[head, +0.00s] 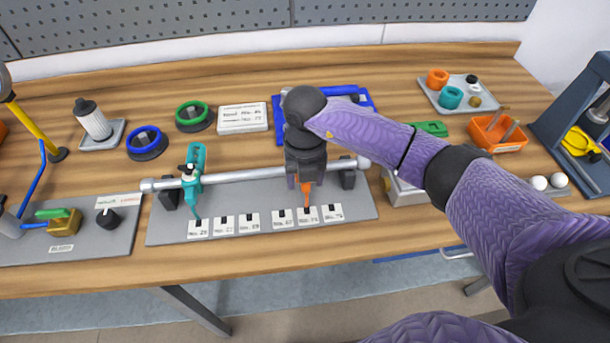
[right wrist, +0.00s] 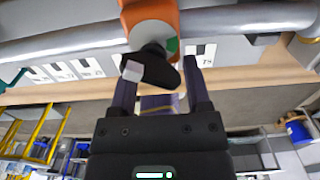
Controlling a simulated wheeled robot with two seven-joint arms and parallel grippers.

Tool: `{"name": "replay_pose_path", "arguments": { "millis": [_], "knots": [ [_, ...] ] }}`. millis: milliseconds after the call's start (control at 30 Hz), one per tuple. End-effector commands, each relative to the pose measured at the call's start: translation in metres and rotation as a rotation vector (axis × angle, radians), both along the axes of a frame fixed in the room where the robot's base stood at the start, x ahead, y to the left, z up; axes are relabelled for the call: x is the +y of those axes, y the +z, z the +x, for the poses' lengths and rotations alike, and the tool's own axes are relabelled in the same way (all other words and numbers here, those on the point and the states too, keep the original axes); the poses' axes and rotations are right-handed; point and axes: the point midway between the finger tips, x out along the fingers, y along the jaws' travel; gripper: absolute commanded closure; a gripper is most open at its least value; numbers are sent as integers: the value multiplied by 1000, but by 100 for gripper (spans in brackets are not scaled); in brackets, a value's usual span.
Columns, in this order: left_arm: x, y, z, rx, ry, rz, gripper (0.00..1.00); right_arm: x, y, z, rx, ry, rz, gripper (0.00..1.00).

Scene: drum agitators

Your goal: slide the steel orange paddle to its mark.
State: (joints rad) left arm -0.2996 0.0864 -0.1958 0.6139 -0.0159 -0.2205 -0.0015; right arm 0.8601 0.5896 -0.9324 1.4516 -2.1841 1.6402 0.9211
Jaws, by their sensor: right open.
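The orange paddle (head: 306,191) hangs on the steel rod (head: 245,175), mostly hidden behind my right gripper (head: 305,178). Its orange tip points down at the middle card (head: 307,214) of the right group of three. In the right wrist view the paddle's orange collar (right wrist: 158,15) wraps the rod, with a dark knob and lever (right wrist: 155,68) below it. My right gripper (right wrist: 160,82) is open, its fingers on either side of the lever; contact is unclear. A teal paddle (head: 192,185) sits at the rod's left end. My left gripper is not in view.
The rod stands on a grey plate (head: 165,232) with numbered cards along its front. A grey box (head: 400,195) stands just right of the plate. Left is a panel with a black knob (head: 108,218). An orange tray (head: 497,133) lies back right.

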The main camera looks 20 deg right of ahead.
Motion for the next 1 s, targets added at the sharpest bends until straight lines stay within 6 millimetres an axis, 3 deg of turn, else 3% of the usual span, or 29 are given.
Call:
{"name": "replay_pose_path", "arguments": {
  "millis": [300,433,933,1000],
  "knots": [
    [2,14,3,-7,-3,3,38,0,71,1,-5,0,1,38],
    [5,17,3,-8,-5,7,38,0,92,1,-3,0,0,38],
    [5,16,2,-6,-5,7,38,0,98,0,-1,1,2,38],
    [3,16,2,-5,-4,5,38,11,95,-1,-5,27,51,38]
  ]
}}
